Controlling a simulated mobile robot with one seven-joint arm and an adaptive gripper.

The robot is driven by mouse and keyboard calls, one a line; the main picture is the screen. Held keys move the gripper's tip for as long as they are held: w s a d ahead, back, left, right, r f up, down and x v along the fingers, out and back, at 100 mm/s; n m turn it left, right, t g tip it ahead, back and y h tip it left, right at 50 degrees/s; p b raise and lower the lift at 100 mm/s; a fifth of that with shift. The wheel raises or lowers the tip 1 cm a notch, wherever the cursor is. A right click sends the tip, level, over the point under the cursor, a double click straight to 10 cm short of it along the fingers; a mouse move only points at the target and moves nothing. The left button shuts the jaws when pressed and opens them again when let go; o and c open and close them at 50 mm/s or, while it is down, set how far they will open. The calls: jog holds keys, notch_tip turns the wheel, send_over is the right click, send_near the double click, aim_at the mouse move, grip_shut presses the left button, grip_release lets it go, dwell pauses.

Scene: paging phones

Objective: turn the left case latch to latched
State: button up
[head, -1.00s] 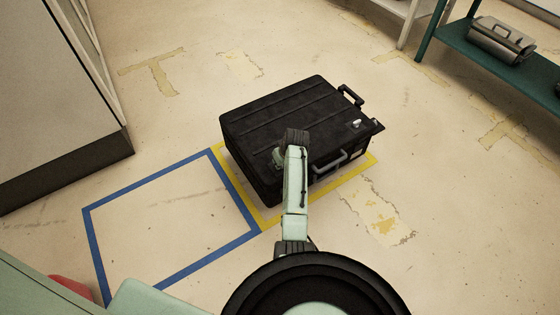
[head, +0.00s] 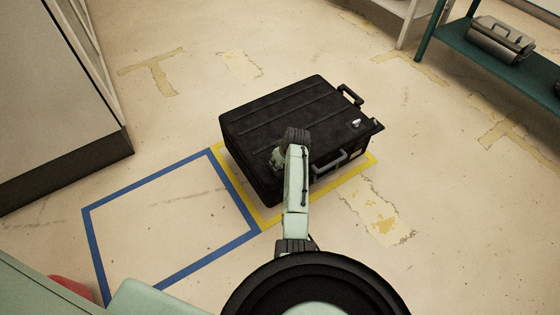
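The black case (head: 290,115) lies on the floor, its near side along the yellow taped outline. A grey carry handle (head: 328,165) shows on its near side, to the right of my arm. A small bright metal latch (head: 356,123) shows near the case's right end. The left latch cannot be made out; my arm covers the left part of the near side. My arm reaches from the bottom of the head view to the near edge of the case. My gripper's fingers are hidden behind the arm's end, so I cannot see their opening or contact.
A blue taped outline (head: 165,171) on the floor left of the case is empty. A grey cabinet (head: 60,100) stands at the left. A green shelf (head: 475,52) with a metal box (head: 500,40) stands at the upper right. Floor around the case is clear.

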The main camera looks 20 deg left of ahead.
jog(key=v, duration=1.2)
dwell(0.4)
